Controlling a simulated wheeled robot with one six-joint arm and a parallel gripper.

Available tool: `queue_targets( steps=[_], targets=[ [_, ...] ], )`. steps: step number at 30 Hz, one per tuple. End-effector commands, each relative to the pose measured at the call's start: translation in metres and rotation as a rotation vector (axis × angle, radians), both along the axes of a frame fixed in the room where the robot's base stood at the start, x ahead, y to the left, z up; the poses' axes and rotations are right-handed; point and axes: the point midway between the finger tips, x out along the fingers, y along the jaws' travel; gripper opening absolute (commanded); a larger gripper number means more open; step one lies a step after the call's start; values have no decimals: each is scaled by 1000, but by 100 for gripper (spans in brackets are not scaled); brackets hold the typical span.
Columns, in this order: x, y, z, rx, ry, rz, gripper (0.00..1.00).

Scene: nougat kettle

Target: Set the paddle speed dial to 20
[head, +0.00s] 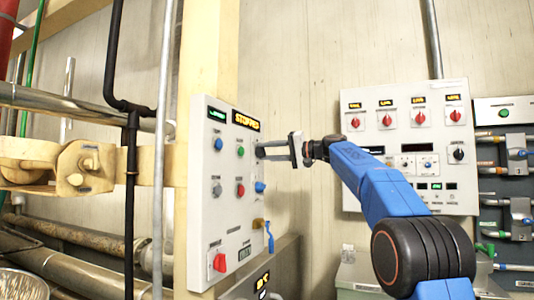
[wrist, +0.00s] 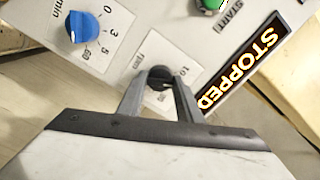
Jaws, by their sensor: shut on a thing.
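A light-grey control panel (head: 228,215) is fixed to a pale post in the head view. My gripper (head: 262,148) reaches its upper right edge from the right. In the wrist view my gripper's fingers (wrist: 158,92) are closed on a round black dial (wrist: 159,73) at the panel face. A white scale plate (wrist: 182,70) lies behind this dial; its markings are partly hidden, and I cannot read its pointer or setting.
The panel's lit display (wrist: 245,60) reads STOPPED. A blue dial (wrist: 85,27) with a minutes scale and a green START button (wrist: 209,4) are near the held dial. A blue lever (head: 269,237) sticks out below. Another panel (head: 403,125) with red knobs stands right.

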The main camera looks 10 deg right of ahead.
Motion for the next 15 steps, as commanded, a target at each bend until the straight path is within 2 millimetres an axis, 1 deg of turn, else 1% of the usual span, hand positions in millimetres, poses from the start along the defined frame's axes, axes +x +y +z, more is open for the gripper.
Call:
queue_targets(
  steps=[9, 15],
  targets=[
    [1, -1, -1, 154, 213, -1, 10],
    [1, -1, -1, 223, 308, -2, 10]
  ],
)
